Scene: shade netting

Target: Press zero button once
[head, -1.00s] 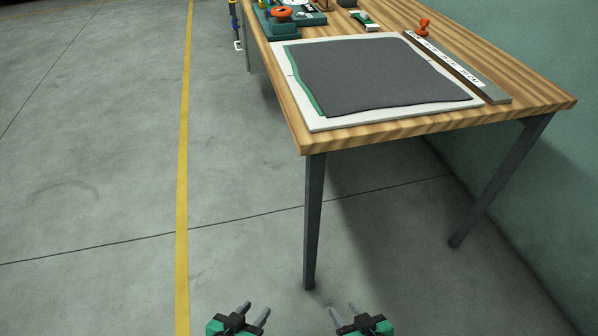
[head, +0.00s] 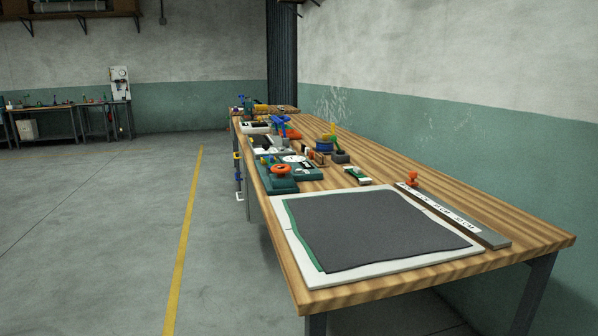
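No button marked zero can be made out at this distance. A teal device with an orange knob (head: 281,170) stands on the long wooden workbench (head: 440,180), past the mat. Behind it are a white device with a dark top (head: 268,146) and another pale device (head: 256,127), both too small to read. Neither of my grippers is in view.
A dark grey sheet over a green one lies on a white board (head: 300,262) at the bench's near end. A grey ruler bar (head: 455,217) with an orange knob (head: 412,178) lies right of it. Open floor with a yellow line (head: 184,240) is on the left.

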